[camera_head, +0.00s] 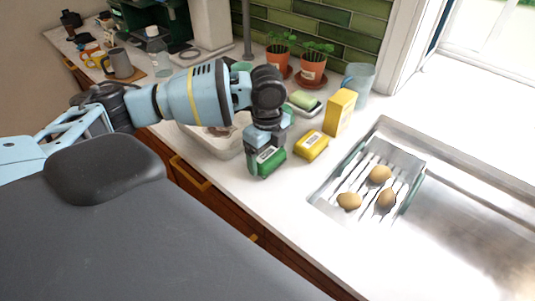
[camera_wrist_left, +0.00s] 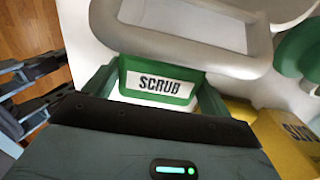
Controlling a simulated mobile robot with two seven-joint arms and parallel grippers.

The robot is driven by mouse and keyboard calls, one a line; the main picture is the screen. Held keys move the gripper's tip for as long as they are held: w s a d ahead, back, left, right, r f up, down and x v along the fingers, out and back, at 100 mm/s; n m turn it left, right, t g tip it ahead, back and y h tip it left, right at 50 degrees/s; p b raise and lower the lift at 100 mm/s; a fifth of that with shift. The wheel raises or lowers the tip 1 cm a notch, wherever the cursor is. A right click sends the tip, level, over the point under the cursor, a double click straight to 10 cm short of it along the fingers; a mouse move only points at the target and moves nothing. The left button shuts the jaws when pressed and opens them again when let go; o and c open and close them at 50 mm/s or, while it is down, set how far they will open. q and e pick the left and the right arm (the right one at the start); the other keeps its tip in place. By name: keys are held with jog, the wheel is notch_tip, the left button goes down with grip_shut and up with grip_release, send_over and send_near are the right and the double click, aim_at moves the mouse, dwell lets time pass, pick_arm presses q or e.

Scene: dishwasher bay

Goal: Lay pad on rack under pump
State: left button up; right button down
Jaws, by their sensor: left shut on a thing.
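My left gripper (camera_head: 268,155) is shut on a green pad (camera_head: 270,162), just above or at the counter; I cannot tell whether the pad touches it. In the left wrist view the pad (camera_wrist_left: 158,85) shows a white label reading SCRUB, between the two fingers. A slatted rack (camera_head: 362,166) sits at the left end of the sink and holds several round tan items (camera_head: 380,174). I cannot make out a pump for certain. My right gripper is not in view.
A yellow packet (camera_head: 311,145) lies just right of my gripper, with a yellow box (camera_head: 339,111) behind it. A pale tub (camera_head: 222,145) stands to the left, partly behind my arm. Potted plants (camera_head: 312,66) and a translucent cup (camera_head: 358,82) stand at the back.

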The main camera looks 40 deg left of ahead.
pick_arm(q)
jog(key=shift+f, duration=0.15)
jog(key=o, duration=0.9)
jog(key=shift+c, duration=0.2)
